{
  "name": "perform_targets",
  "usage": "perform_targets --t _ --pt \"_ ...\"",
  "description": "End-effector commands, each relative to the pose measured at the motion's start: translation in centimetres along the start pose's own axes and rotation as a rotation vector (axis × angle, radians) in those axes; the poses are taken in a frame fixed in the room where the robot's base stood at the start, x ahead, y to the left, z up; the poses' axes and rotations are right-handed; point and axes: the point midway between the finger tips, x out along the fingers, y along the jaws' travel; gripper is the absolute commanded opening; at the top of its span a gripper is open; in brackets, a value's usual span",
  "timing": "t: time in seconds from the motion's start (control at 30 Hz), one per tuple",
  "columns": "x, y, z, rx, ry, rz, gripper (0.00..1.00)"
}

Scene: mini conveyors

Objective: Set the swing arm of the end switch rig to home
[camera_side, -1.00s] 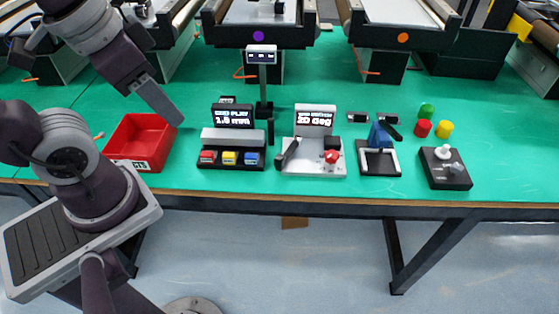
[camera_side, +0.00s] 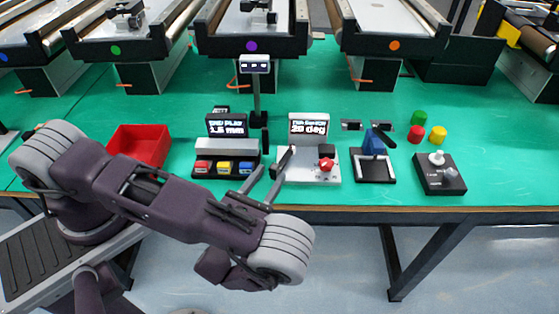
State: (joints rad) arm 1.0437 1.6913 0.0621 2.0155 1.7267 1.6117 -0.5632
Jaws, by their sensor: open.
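The end switch rig (camera_side: 305,178) is a white base with an upright display (camera_side: 309,125) reading about "20 deg". It carries a red knob (camera_side: 326,165) and a black block at its right side. The dark swing arm (camera_side: 286,160) stands tilted at the left side of the base. My gripper (camera_side: 267,180) is open and empty, with its two fingers pointing up and right, close to the left front of the rig near the swing arm. I cannot tell whether a finger touches the swing arm.
Left of the rig stands the end play rig (camera_side: 228,146) with red, yellow and blue blocks. A red bin (camera_side: 140,146) is further left. A black-framed stand (camera_side: 373,165) and a control box (camera_side: 440,173) lie to the right. Colored cylinders (camera_side: 438,135) stand behind the box. Conveyors line the back.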

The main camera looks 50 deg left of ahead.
Motion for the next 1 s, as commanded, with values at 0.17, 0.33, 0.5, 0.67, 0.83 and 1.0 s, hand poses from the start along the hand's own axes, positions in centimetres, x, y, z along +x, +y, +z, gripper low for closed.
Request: perform_targets --t 0.17,0.33,0.5,0.67,0.83,1.0 --pt "2.2 0.2 -0.6 -0.006 0.011 -0.002 0.42" --pt "5.4 0.2 -0.6 -0.007 0.011 -0.001 0.42" --pt "6.8 0.1 -0.6 -0.006 0.012 -0.002 0.42" --pt "6.8 0.1 -0.6 -0.005 0.012 -0.002 0.42" --pt "6.8 0.2 -0.6 -0.005 0.012 -0.002 0.18" --pt "6.8 0.2 -0.6 -0.005 0.012 -0.002 0.00"
